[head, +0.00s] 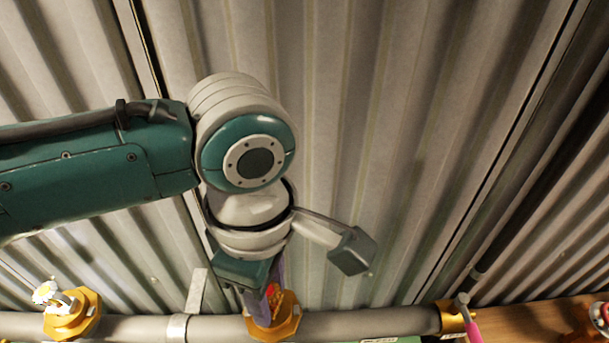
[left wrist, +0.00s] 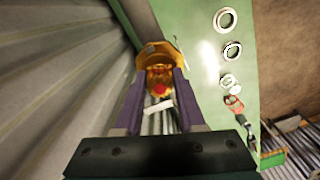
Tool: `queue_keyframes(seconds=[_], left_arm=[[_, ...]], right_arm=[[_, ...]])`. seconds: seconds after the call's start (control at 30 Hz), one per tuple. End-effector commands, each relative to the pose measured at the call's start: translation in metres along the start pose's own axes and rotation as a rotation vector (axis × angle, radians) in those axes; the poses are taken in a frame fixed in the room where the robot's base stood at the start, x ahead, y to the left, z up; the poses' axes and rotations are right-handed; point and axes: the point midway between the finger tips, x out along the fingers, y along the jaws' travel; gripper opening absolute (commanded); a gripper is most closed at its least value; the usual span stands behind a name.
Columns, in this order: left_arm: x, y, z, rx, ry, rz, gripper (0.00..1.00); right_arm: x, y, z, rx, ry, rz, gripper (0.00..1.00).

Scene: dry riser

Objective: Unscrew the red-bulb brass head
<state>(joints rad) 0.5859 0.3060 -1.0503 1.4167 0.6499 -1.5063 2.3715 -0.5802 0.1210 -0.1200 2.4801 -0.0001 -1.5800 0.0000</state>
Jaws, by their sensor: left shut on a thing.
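The red-bulb brass head shows in the left wrist view, with its brass body (left wrist: 158,76) and red bulb (left wrist: 159,90) between my purple fingers. In the head view, the red bulb (head: 271,290) shows beside a finger, above a brass fitting (head: 275,318) on the grey pipe. My left gripper (head: 272,291) is shut on this head from above; it also shows in the left wrist view (left wrist: 160,88). The fingers hide part of the head in the head view. I cannot tell how far its thread is engaged. My right gripper is out of view.
The grey pipe (head: 215,327) runs along the bottom, before a corrugated metal wall (head: 330,120). A pink-handled valve (head: 466,315) is right. A green panel (left wrist: 215,75) with white rings shows in the left wrist view.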

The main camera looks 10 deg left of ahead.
Motion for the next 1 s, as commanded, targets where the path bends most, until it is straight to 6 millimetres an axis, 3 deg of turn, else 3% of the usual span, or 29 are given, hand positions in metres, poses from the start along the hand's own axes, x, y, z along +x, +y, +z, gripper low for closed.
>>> queue_keyframes(seconds=[0.33,0.5,0.83,1.0], left_arm=[[-0.006,-0.002,0.002,-0.35,-0.002,-0.008,0.0],[-0.003,-0.002,0.001,-0.483,-0.001,-0.006,0.0],[-0.003,-0.001,0.001,-0.513,-0.001,-0.006,0.0],[-0.007,-0.003,0.003,-0.748,-0.002,-0.013,0.0]], right_arm=[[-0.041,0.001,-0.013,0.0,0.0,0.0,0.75],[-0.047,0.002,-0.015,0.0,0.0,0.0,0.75],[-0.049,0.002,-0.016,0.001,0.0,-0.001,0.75],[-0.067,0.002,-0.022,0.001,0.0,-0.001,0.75]])
